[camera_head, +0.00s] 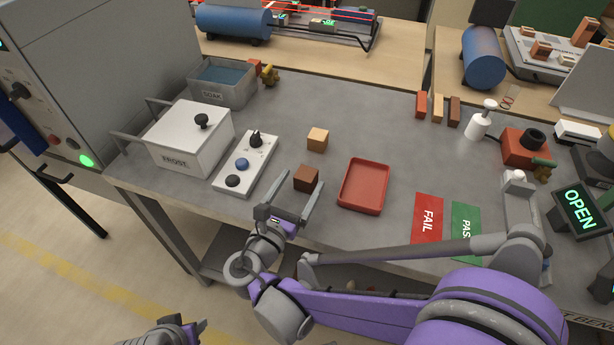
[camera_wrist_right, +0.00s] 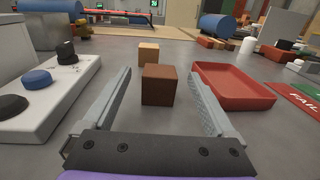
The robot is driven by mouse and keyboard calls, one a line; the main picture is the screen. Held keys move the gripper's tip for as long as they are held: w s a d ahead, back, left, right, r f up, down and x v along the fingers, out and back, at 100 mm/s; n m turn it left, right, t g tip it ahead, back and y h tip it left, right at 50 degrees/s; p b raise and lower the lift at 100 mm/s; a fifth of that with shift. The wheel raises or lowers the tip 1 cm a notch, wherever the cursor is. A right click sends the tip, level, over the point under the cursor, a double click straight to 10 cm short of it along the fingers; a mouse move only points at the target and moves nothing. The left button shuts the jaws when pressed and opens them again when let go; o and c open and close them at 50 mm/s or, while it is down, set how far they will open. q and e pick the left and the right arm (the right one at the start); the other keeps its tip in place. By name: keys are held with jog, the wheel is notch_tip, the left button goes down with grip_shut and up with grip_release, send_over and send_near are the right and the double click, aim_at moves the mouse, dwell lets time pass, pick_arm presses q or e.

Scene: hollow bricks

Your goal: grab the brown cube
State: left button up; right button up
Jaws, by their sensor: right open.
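The brown cube (camera_head: 306,178) sits on the grey bench top, near its front edge. In the right wrist view the brown cube (camera_wrist_right: 161,85) is straight ahead, in line with the gap between the fingers. My right gripper (camera_head: 293,194) is open and empty, low over the bench just in front of the cube. Its two fingers (camera_wrist_right: 160,78) point toward the cube, with space on both sides of it; neither visibly touches it. My left gripper (camera_head: 185,330) is only partly in view at the bottom edge, and its jaws cannot be made out.
A tan cube (camera_head: 317,139) stands behind the brown one. A red tray (camera_head: 363,185) lies to the right, and a white control panel (camera_head: 246,163) with knobs to the left. The white FROST box (camera_head: 188,137) stands farther left. FAIL (camera_head: 427,217) and PASS (camera_head: 464,230) mats lie right.

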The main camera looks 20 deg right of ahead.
jog(key=x, duration=0.7)
jog(key=shift+s, duration=0.1)
jog(key=shift+a, duration=0.1)
jog(key=shift+c, duration=0.2)
grip_shut()
